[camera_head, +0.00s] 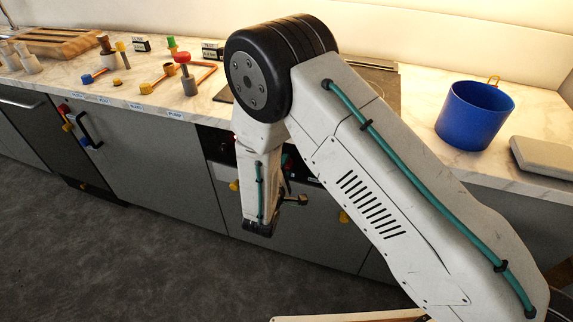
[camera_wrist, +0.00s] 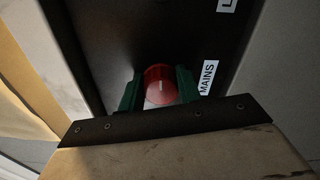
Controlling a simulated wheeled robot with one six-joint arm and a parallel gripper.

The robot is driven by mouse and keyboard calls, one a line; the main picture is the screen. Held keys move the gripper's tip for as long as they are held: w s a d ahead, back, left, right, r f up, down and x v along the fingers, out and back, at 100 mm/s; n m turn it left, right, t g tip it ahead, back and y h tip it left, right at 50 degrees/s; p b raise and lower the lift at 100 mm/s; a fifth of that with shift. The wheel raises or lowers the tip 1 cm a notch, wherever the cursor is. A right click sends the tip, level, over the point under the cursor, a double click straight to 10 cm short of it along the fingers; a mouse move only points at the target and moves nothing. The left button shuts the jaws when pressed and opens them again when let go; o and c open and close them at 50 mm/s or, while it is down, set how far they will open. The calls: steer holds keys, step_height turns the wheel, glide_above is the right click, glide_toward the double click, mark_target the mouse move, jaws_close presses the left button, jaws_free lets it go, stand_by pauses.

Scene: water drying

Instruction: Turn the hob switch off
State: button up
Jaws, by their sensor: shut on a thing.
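A round red knob (camera_wrist: 160,92) with a short white line on its face shows in the wrist view, on a dark panel (camera_wrist: 120,35). A white label reading MAINS (camera_wrist: 208,77) is right of the knob. My gripper (camera_wrist: 159,80) has its two green fingers on either side of the knob and is shut on it. The white line runs roughly up and down in the picture. In the head view my arm hides the knob and most of the panel below the counter. No label reading hob is readable.
A second label (camera_wrist: 228,4) is cut off at the top of the wrist view. In the head view, a blue pot (camera_head: 474,118) and a grey flat box (camera_head: 545,155) stand on the marble counter (camera_head: 215,112). Coloured pipe pieces (camera_head: 157,83) lie at the left.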

stand_by(0.3)
steer(key=o, duration=1)
steer(key=shift+c, duration=0.2)
steer(key=v, duration=0.7)
steer(key=shift+s, duration=0.4)
steer(key=shift+a, duration=0.1)
